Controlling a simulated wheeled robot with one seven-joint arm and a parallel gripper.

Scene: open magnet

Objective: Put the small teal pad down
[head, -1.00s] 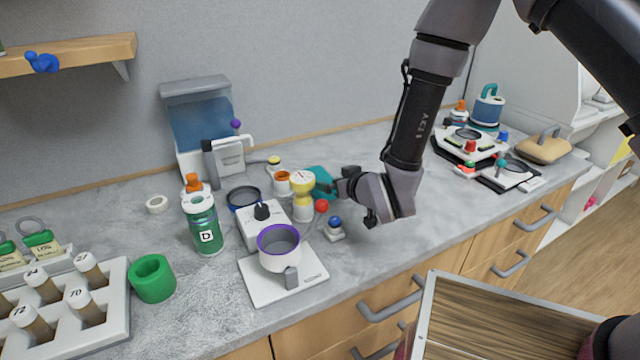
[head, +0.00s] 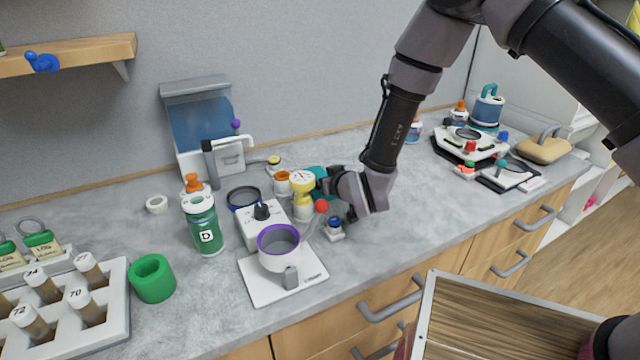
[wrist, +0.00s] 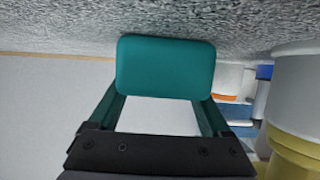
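The small teal pad (wrist: 165,67) shows in the wrist view as a flat rounded rectangle across the ends of my gripper's fingers. In the head view the teal pad (head: 318,173) is partly hidden behind the yellow-and-white gauge piece and my gripper. My gripper (head: 328,183) is low over the counter, with its fingers spread about the pad's width and shut on it. The fingertips are hidden by the pad. I cannot tell whether the pad touches the counter (head: 420,215).
The gauge piece (head: 302,184) stands close beside the gripper. A red ball (head: 321,206) and a blue-topped knob (head: 334,227) are just in front. A white device with a purple-rimmed cup (head: 279,245) stands nearer.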

